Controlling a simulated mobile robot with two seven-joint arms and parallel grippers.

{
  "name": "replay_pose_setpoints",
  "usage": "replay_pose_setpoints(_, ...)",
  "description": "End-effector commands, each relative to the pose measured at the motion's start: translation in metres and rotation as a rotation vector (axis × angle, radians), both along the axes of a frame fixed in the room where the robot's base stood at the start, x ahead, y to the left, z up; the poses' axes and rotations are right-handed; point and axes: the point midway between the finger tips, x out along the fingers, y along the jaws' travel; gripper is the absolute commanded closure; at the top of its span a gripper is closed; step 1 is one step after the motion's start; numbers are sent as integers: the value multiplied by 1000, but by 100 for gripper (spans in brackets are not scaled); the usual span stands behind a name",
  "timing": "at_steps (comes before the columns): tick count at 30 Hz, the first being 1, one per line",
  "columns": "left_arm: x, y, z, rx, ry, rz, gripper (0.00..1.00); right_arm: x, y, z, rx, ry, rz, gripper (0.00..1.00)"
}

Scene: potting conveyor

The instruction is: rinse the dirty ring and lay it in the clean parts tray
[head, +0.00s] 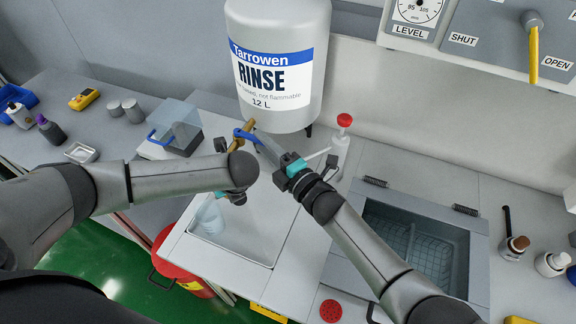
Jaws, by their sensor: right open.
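The white rinse tank (277,60) stands at the back, with a brass tap (239,142) and blue lever (247,134) below it. My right gripper (258,140) is open, its fingers close beside the tap lever; contact cannot be told. My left gripper (232,197) is below the tap over a pale basin (245,250); its fingers are mostly hidden behind its wrist. A pale bluish, translucent shape (210,216) shows in the basin, and I cannot tell what it is. I cannot make out the dirty ring. I cannot identify the clean parts tray for certain.
A recessed bay with a wire basket (427,255) lies right of my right forearm. A red-capped bottle (341,143) stands behind that arm. A clear box (174,124), small white tray (80,153) and yellow device (84,99) sit left. A red bin (178,268) stands below the counter.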

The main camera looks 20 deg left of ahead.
Motion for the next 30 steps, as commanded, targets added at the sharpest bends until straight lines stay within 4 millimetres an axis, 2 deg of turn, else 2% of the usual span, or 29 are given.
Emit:
replay_pose_setpoints(19, 0, 0, 0, 0, 0, 0, 100, -48, -74, -1, -2, 1, 1, 57)
replay_pose_setpoints(24, 0, 0, 0, 0, 0, 0, 100, -54, -83, 0, -1, 0, 2, 57)
replay_pose_setpoints(30, 0, 0, 0, 0, 0, 0, 100, -55, -84, 0, -1, 0, 2, 57)
